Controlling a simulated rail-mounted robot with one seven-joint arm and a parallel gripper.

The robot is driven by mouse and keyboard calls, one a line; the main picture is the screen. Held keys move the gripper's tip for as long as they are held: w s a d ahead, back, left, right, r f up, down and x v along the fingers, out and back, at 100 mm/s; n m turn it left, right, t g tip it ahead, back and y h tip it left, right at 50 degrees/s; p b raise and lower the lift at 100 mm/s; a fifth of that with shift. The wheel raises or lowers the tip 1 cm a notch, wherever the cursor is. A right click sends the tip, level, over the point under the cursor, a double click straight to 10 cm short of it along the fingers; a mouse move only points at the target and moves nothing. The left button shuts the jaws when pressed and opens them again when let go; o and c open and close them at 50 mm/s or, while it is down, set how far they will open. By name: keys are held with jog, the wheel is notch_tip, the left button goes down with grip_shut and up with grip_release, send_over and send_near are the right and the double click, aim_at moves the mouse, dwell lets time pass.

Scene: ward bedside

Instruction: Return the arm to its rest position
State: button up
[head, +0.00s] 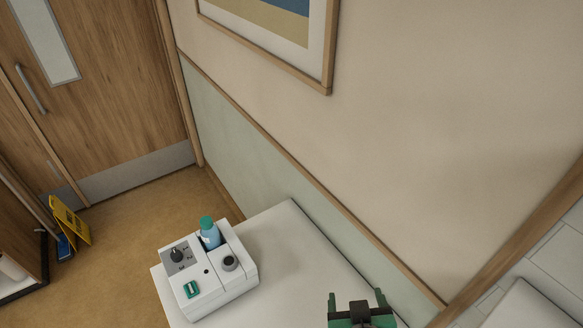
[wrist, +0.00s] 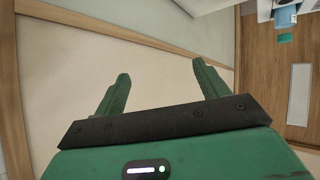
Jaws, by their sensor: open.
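My gripper (head: 355,299) shows at the bottom edge of the head view, over the right part of a white table surface. Its two green fingers stand apart with nothing between them. In the wrist view my gripper (wrist: 158,85) is also open and empty, with bare wall beyond the fingertips. The rest of my arm is out of the head view.
A white box unit (head: 207,271) with a dark knob and a blue bottle (head: 209,234) with a teal cap stands on the white table (head: 290,255), left of my gripper. A wall (head: 400,130) runs behind. A yellow floor sign (head: 70,222) stands near the wooden door (head: 110,80).

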jog(key=w+a+r+t+p, duration=0.1)
jog(key=a+r+t, duration=0.2)
jog(key=r, duration=0.7)
jog(key=w+a+r+t+p, duration=0.1)
jog(key=a+r+t, duration=0.1)
jog(key=r, duration=0.9)
jog(key=w+a+r+t+p, duration=0.1)
jog(key=a+r+t, duration=0.2)
jog(key=r, duration=0.7)
jog(key=s+a+r+t, duration=0.2)
jog(key=s+r, duration=0.1)
jog(key=r, duration=0.4)
jog(key=s+a+r+t+y+p, duration=0.1)
jog(key=s+a+r+t, duration=0.1)
jog(key=r, duration=0.5)
jog(key=s+a+r+t+y+p, duration=0.1)
jog(key=s+a+r+t, duration=0.1)
jog(key=r, duration=0.4)
jog(key=shift+s+a+r, duration=0.4)
jog(key=shift+s+a, duration=0.1)
jog(key=shift+s, duration=0.35)
